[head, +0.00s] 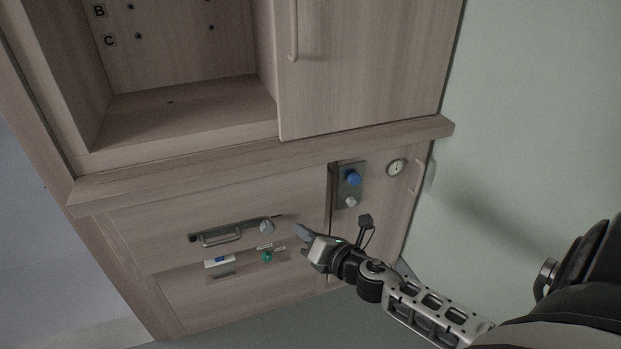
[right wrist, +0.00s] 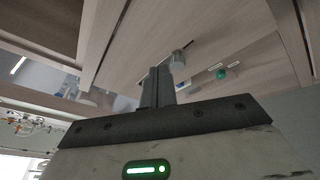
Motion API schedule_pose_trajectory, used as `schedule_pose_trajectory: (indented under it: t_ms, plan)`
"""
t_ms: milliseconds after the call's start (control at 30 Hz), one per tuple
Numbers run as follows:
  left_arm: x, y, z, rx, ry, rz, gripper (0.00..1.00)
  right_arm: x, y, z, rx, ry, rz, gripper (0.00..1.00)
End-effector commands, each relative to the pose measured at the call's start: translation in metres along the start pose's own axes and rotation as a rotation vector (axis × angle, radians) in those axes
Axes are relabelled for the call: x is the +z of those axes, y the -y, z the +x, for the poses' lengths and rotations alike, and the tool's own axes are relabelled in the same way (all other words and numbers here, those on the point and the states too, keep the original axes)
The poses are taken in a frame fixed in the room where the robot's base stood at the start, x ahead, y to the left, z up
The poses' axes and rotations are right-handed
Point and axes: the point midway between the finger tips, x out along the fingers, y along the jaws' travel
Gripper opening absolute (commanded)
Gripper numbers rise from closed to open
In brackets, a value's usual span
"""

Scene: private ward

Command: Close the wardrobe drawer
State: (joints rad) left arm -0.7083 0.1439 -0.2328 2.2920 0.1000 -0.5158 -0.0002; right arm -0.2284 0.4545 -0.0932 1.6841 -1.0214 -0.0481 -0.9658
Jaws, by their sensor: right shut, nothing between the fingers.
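The wooden wardrobe fills most of the head view. Its drawer front (head: 150,235) lies below the ledge and carries a bar handle (head: 221,239) on a dark plate. A grey round knob (head: 266,227) sits at the right end of this plate and also shows in the right wrist view (right wrist: 179,60). I cannot tell whether the drawer front is fully flush. My right gripper (head: 301,232) is shut and empty, in front of the drawer's right part, right of the knob. In the right wrist view its fingers (right wrist: 158,84) point at the wooden front; contact is unclear. My left gripper is out of view.
An open compartment (head: 190,110) and a closed door (head: 370,65) are above the ledge (head: 250,152). A panel with a blue knob (head: 353,178) and a dial (head: 396,167) are right of the drawer. A green knob (head: 266,257) sits below it. Bare wall is at right.

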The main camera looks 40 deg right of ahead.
Motion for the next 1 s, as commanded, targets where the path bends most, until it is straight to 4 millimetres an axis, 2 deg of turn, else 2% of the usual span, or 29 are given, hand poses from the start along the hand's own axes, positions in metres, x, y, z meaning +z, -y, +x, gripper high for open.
schedule_pose_trajectory:
  t_ms: [100,200,367,467,667,800,1000]
  plan:
    - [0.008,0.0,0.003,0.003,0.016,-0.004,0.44,0.006,-0.009,-0.01,-0.13,0.14,-0.35,0.0]
    - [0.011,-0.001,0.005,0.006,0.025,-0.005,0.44,0.017,-0.017,-0.021,-0.223,0.232,-0.554,0.0]
    - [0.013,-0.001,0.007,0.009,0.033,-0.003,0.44,0.029,-0.023,-0.024,-0.287,0.295,-0.682,0.0]
    - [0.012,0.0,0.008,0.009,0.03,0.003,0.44,0.035,-0.021,-0.012,-0.29,0.298,-0.689,0.0]
    - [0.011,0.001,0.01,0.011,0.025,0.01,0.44,0.05,-0.014,0.026,-0.29,0.299,-0.684,0.0]
    - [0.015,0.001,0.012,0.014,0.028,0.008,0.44,0.059,-0.009,0.054,-0.289,0.298,-0.684,0.0]
    - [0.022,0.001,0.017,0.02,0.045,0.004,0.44,0.071,-0.003,0.085,-0.288,0.296,-0.682,0.0]
